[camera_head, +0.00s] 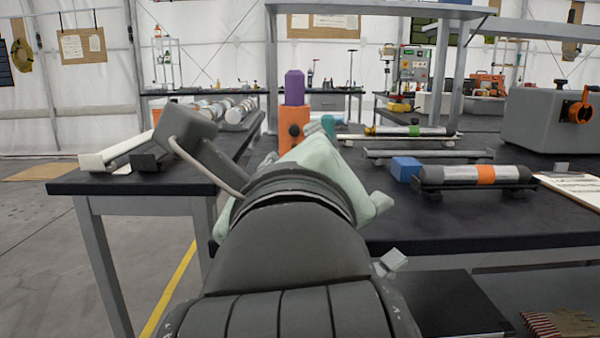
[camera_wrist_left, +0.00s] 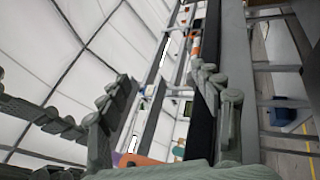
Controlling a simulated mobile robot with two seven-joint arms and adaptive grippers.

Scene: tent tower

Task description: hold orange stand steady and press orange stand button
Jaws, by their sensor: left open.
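The orange stand (camera_head: 291,125) is upright on the tables' far side in the head view, with a purple piece (camera_head: 294,87) on top. A dark round spot shows on its front; I cannot tell whether it is the button. My left gripper (camera_head: 308,146), pale green, is in front of the stand and hides its lower part. In the left wrist view my left gripper (camera_wrist_left: 166,88) has its fingers wide apart with nothing between the tips. Purple and orange patches (camera_wrist_left: 130,158) show low between the fingers, partly hidden by the gripper body. I cannot make out my right gripper.
A grey tube with an orange band (camera_head: 487,174) rests on a holder on the right table, beside a blue block (camera_head: 405,168). A pale bar (camera_head: 112,152) lies on the left table. A grey box with an orange valve (camera_head: 548,122) stands at the right.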

